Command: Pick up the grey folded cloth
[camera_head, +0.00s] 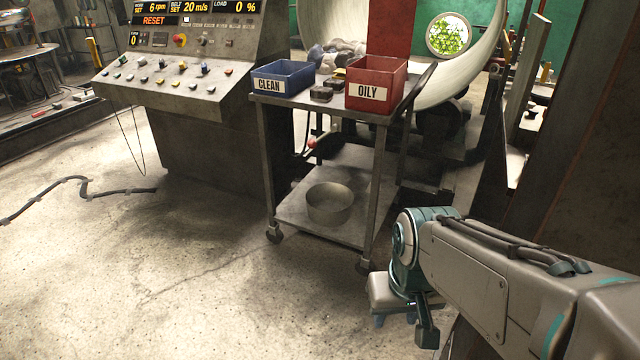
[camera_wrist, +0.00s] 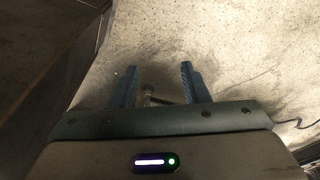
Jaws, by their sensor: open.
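I cannot make out a grey folded cloth for certain in either view. The blue bin labelled CLEAN (camera_head: 283,78) and the red bin labelled OILY (camera_head: 376,86) stand on the top shelf of a metal cart (camera_head: 320,104); the inside of each is mostly hidden. Small dark blocks (camera_head: 321,94) and a yellowish piece lie between the bins. My gripper (camera_head: 395,318) is low at the right of the cart in the head view, pointing down. In the wrist view my gripper (camera_wrist: 157,72) has its two blue fingers apart, with floor beyond and nothing held between them.
A round metal pan (camera_head: 329,203) sits on the cart's lower shelf. A control console (camera_head: 180,85) stands left of the cart, and a large drum (camera_head: 440,85) with greyish pieces is behind it. A dark cable (camera_head: 85,190) lies on the left floor. The front floor is clear.

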